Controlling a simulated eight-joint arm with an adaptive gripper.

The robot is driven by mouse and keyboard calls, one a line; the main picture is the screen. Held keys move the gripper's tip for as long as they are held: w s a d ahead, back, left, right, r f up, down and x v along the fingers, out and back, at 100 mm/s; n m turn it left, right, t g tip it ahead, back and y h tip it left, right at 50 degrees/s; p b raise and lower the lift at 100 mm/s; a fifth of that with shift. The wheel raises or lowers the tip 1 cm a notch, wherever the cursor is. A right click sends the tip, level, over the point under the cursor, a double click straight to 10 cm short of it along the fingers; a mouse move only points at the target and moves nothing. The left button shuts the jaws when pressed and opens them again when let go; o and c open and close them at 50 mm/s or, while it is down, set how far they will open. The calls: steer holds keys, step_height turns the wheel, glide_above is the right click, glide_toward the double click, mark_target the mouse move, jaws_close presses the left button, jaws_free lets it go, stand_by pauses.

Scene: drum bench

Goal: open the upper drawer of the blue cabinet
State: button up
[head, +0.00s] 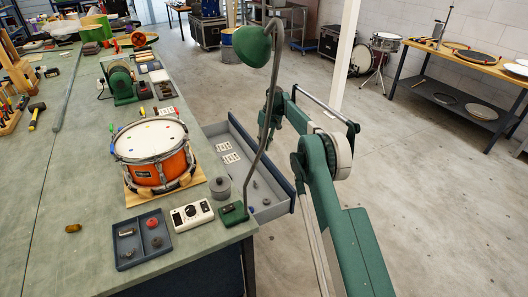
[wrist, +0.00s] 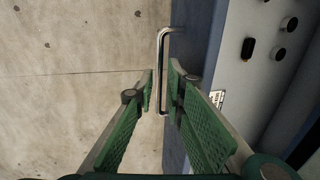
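The drawer (head: 247,165) of the blue cabinet (head: 205,277) stands pulled out from under the bench in the head view, its grey inside showing. Its dark blue front (wrist: 193,45) and metal bar handle (wrist: 161,70) show in the wrist view. My gripper (wrist: 162,88) has its two green-padded fingers on either side of the handle bar, with narrow gaps visible, so it looks open around the bar. Any contact is hard to make out.
White cards (head: 230,157) and small dark parts lie in the drawer. A green lamp (head: 252,45) on a thin stem rises from the bench corner beside my arm. An orange drum (head: 158,172) stands on the bench. The concrete floor (head: 420,200) to the right is clear.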

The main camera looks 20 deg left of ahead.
steer(key=shift+s+a+f, duration=0.1)
steer(key=shift+a+f, duration=0.05)
steer(key=shift+f, duration=0.85)
jaws_close()
steer(key=shift+w+d, duration=1.55)
jaws_free()
